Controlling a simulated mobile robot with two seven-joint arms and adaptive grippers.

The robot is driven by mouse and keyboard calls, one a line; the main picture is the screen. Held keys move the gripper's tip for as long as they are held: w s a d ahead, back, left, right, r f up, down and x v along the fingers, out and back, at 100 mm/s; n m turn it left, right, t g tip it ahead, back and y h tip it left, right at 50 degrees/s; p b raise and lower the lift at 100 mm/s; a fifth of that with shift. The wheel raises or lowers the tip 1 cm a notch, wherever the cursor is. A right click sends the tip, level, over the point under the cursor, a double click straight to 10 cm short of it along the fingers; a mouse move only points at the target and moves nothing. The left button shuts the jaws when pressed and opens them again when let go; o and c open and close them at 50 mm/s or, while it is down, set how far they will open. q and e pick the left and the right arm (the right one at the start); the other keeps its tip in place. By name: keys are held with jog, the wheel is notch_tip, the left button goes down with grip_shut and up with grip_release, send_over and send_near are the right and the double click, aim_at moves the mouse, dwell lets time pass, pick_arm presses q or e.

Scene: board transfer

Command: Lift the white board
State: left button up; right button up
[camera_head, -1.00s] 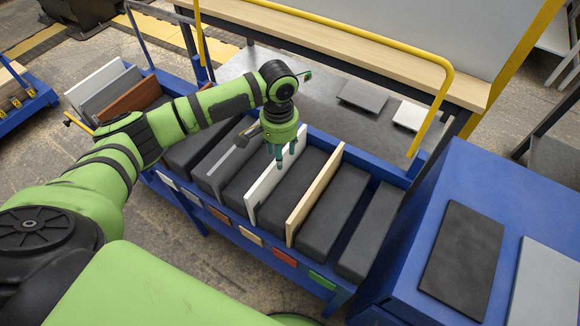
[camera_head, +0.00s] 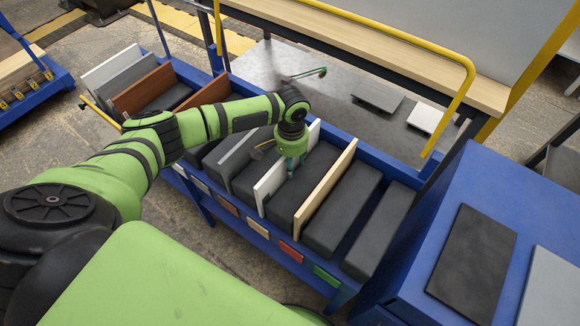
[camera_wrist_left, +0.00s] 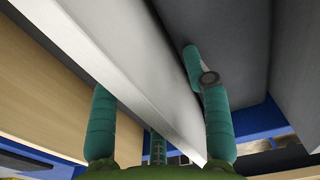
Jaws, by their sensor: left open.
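The white board (camera_head: 267,187) stands upright on edge in the blue rack, between dark grey blocks, partly hidden behind my left gripper. My left gripper (camera_head: 291,166) points down at its upper edge, lower fingers at the board. A gap shows at the sides, so I see no clear grip. My right gripper is not in view.
A light wooden board (camera_head: 325,188) stands just right of the white board. A grey board (camera_head: 232,152) stands to its left. The blue rack (camera_head: 375,150) has a yellow rail (camera_head: 468,85) behind it. A blue cabinet (camera_head: 500,180) stands at the right.

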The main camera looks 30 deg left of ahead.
pick_arm(q)
grip_shut()
jog(key=shift+r, duration=0.1)
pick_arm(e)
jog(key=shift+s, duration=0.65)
pick_arm(q)
jog(key=shift+r, duration=0.1)
